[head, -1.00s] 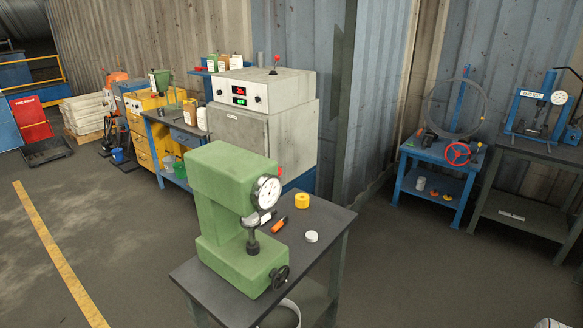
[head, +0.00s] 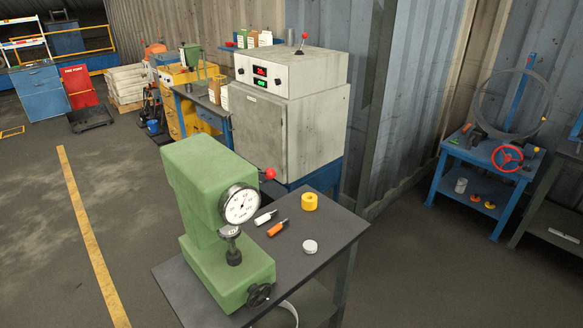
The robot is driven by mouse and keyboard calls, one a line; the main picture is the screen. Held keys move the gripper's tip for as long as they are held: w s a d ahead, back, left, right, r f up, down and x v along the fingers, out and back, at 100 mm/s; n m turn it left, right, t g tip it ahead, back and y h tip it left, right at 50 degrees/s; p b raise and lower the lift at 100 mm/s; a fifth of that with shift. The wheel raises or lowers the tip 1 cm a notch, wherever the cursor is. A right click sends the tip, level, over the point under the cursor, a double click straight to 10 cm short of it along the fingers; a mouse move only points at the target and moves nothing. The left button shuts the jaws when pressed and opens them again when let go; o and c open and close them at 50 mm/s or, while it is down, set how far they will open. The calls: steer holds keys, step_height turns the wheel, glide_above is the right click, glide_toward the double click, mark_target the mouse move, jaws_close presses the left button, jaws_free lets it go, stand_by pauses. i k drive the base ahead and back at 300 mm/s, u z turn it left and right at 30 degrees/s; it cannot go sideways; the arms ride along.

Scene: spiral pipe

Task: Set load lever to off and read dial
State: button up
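A green hardness tester (head: 200,210) stands upright on a dark table in the head view. Its round white dial (head: 240,204) faces toward the lower right; the needle reading is too small to make out. A lever with a red ball knob (head: 268,174) sticks out on the tester's far right side, behind the dial. A dark handwheel (head: 259,294) sits low at the front, and a small round anvil (head: 233,256) stands under the dial. My gripper is not in view.
On the table top (head: 325,225) lie a yellow ring (head: 309,201), an orange-handled tool (head: 278,228), a white-and-dark tool (head: 265,218) and a pale disc (head: 310,247). A grey oven (head: 290,110) stands behind. A blue bench (head: 490,165) is at right. The left floor is open.

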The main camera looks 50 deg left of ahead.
mark_target(268, 173)
steer(key=i, duration=1.55)
steer(key=u, duration=3)
